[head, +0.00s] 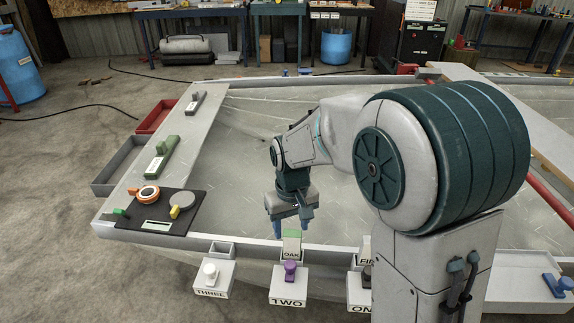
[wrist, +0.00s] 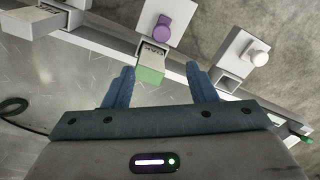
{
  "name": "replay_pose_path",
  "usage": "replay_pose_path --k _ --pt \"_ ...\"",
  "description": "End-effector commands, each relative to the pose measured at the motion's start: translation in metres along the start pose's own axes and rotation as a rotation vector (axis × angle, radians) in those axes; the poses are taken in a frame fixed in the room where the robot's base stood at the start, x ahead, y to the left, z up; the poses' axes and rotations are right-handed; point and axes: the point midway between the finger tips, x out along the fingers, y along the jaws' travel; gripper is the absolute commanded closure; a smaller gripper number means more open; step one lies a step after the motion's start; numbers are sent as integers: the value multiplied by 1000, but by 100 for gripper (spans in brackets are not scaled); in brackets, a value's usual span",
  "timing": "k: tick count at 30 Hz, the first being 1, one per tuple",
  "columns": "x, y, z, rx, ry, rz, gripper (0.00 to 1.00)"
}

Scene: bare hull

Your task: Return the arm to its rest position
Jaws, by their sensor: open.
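My arm reaches out over the grey hull (head: 345,190) from the right side of the head view. My gripper (head: 289,228) points down above the hull's near edge, just over the green-topped block marked OAK (head: 291,247). In the wrist view my gripper (wrist: 158,88) shows two blue fingers spread apart. The green-topped block (wrist: 150,74) appears between and just beyond the fingertips. The fingers do not visibly grip it. The block stands at a holder behind the box marked TWO (head: 288,299).
Boxes marked THREE (head: 211,291) and ONE (head: 359,303) flank box TWO along the near edge. A black mat (head: 160,222) with small tools lies at the left, beside a grey tray (head: 112,181) and a red tray (head: 150,122). The hull's middle is bare.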

Motion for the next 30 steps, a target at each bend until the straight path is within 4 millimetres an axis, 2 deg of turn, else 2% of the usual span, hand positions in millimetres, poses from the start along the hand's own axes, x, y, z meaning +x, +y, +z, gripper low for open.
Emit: replay_pose_path --k 4,8,15,21,25,30 --pt "-11 4 4 11 9 0 48" --pt "-45 16 24 53 38 -1 48" --pt "-124 44 89 179 121 7 48" --pt "-171 56 144 282 187 23 48" --pt "-188 60 171 332 218 35 48" --pt "-195 61 189 367 239 44 48"
